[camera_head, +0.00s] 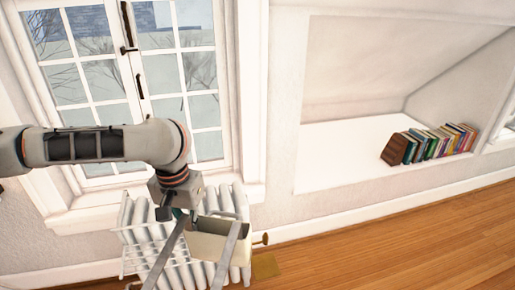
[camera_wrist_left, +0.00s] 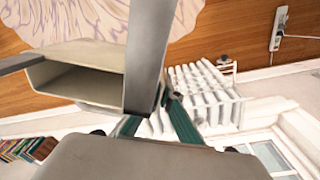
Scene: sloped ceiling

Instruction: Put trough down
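The trough (camera_head: 207,246) is a cream, open box with two long grey metal bars. In the head view it is in front of the white radiator (camera_head: 133,228) below the window. In the left wrist view the trough (camera_wrist_left: 78,72) shows its hollow inside, with a broad grey bar beside it. My left gripper (camera_head: 180,214) is at the trough's end; its dark green fingers (camera_wrist_left: 160,98) converge there and appear shut on it. The exact contact is partly hidden by a bar. I cannot tell whether the trough touches the radiator. My right gripper is not in view.
A row of books (camera_head: 436,142) stands on the white alcove ledge at the right. A brass fitting (camera_head: 262,240) is beside the radiator. The wooden floor (camera_head: 400,248) at the right is clear. A power strip (camera_wrist_left: 277,30) and a patterned rug (camera_wrist_left: 70,18) show in the wrist view.

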